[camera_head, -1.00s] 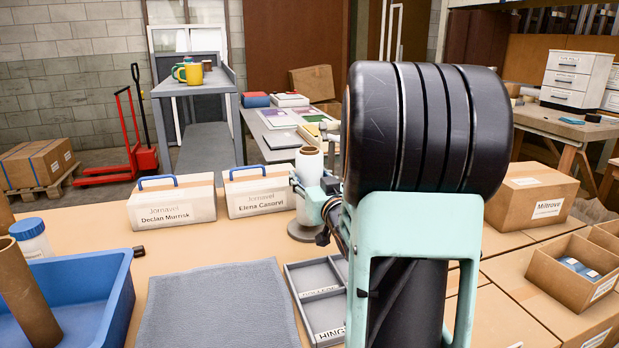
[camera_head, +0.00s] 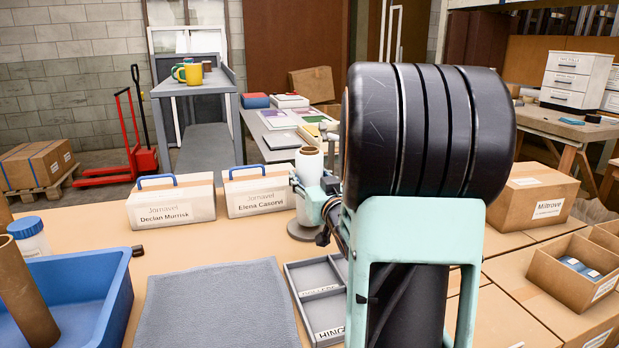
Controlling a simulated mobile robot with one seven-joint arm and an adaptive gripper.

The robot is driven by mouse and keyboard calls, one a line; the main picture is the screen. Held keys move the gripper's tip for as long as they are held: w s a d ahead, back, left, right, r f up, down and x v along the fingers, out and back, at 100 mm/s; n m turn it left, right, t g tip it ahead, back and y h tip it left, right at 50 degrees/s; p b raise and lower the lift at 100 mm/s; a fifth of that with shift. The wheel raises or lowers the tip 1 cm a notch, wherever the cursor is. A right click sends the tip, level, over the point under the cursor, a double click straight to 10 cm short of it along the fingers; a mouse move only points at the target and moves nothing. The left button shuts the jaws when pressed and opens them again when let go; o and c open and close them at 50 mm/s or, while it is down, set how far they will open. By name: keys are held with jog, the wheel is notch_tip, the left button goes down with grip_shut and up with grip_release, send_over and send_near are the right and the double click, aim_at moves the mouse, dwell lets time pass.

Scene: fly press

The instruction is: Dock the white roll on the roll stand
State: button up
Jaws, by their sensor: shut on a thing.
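The white roll (camera_head: 309,163) stands upright near the back edge of the table, over a round grey base (camera_head: 303,232) that looks like the roll stand. A brown core end shows at its top. My gripper (camera_head: 311,188) reaches in from the right and is shut on the white roll at mid-height. My arm hides the right side of the gripper and part of the stand. I cannot tell from this view whether the roll's lower end is fully seated on the stand.
Two labelled white boxes with blue handles (camera_head: 171,204) stand left of the roll. A grey divided tray (camera_head: 318,298) and a grey mat (camera_head: 215,310) lie in front. A blue bin (camera_head: 105,292) with a brown tube (camera_head: 28,290) is at left. Cardboard boxes (camera_head: 530,196) fill the right.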

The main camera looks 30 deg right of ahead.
jog(key=shift+f+b, duration=0.35)
jog(key=o, duration=1.4)
jog(key=shift+f, duration=0.15)
jog(key=v, duration=1.1)
jog(key=shift+b, duration=0.3)
